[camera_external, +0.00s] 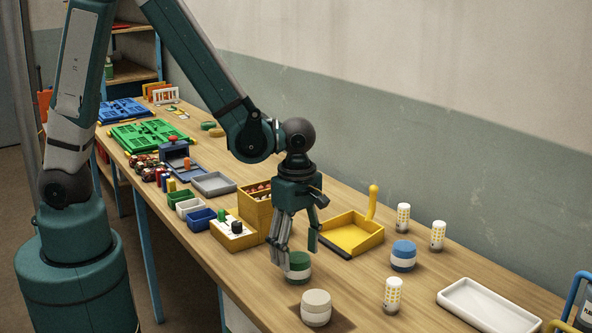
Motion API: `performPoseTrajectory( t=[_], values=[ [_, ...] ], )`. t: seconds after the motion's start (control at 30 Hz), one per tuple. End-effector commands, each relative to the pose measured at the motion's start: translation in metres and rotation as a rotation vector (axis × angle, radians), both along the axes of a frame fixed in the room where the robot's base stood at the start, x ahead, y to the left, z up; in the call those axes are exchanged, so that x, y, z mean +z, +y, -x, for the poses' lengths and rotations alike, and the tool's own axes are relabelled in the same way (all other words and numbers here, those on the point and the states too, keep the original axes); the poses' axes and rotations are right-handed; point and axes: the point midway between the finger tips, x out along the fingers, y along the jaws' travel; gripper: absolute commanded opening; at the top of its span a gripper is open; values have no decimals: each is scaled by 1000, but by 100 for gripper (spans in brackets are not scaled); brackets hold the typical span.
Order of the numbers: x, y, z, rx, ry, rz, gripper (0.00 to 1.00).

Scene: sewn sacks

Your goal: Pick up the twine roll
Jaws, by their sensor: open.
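Three short, round, two-toned pieces stand on the bench, and I cannot tell for sure which is the twine roll. One is cream over white (316,308), near the front edge on a darker square patch. One is green over white (299,266), just behind it. One is blue over white (403,256), further right. My gripper (296,256) points down with its fingers apart and nothing visibly held. Its fingertips are at the green and white piece, and the left finger overlaps that piece's left side in view. I cannot tell whether they touch.
Several white dotted cylinders (393,295) stand to the right. A yellow dustpan-like tray (352,238) lies behind my gripper, and a yellow box (256,208) stands to its left. A white tray (487,306) is at right. Bare wood lies between the cylinders and the white tray.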

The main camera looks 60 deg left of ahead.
Motion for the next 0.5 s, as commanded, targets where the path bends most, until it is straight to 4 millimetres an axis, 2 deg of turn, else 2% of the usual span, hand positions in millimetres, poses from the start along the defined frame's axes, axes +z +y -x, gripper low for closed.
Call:
performPoseTrajectory(
  t=[0.5],
  values=[
    [-7,0,-1,0,0,0,58]
  ],
)
